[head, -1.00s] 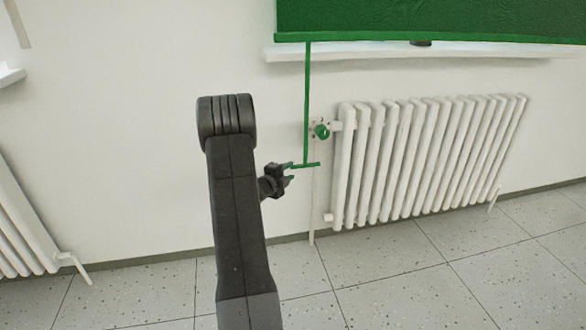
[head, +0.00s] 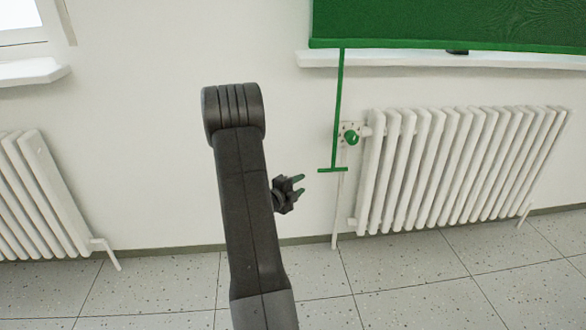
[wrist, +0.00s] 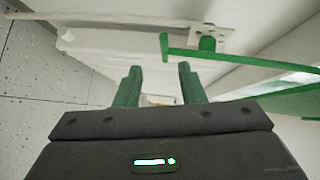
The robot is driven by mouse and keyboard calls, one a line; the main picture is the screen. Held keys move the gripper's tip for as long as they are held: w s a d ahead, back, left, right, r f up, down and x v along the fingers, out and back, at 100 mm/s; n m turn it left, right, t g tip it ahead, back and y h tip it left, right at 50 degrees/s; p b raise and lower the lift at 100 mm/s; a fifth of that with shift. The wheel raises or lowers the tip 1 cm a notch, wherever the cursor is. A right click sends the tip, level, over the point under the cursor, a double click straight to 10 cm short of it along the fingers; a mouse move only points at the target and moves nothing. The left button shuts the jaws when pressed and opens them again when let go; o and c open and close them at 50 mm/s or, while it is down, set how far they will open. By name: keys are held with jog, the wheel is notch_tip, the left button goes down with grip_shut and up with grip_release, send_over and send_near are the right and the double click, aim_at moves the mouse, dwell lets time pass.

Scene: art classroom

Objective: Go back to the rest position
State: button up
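My gripper (head: 299,186) is in the middle of the head view, beside my dark arm. Its two green-tipped fingers are apart with nothing between them. In the wrist view my gripper (wrist: 159,82) also shows both fingers spread and empty. A green pull rod with a short crossbar (head: 332,169) hangs from the green blind (head: 450,22), to the right of my gripper and apart from it. The crossbar also shows in the wrist view (wrist: 164,47), beyond the fingers.
A white radiator (head: 465,170) with a green valve knob (head: 351,138) stands at the right, under a white sill (head: 400,63). Another radiator (head: 40,195) is at the left. The tiled floor (head: 150,285) in front is clear.

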aim_at(320, 170)
jog(key=b+x, duration=0.3)
jog(key=x, duration=1)
jog(key=shift+w+d, duration=0.25)
jog(key=shift+r+p, duration=0.3)
jog(key=shift+r, duration=0.25)
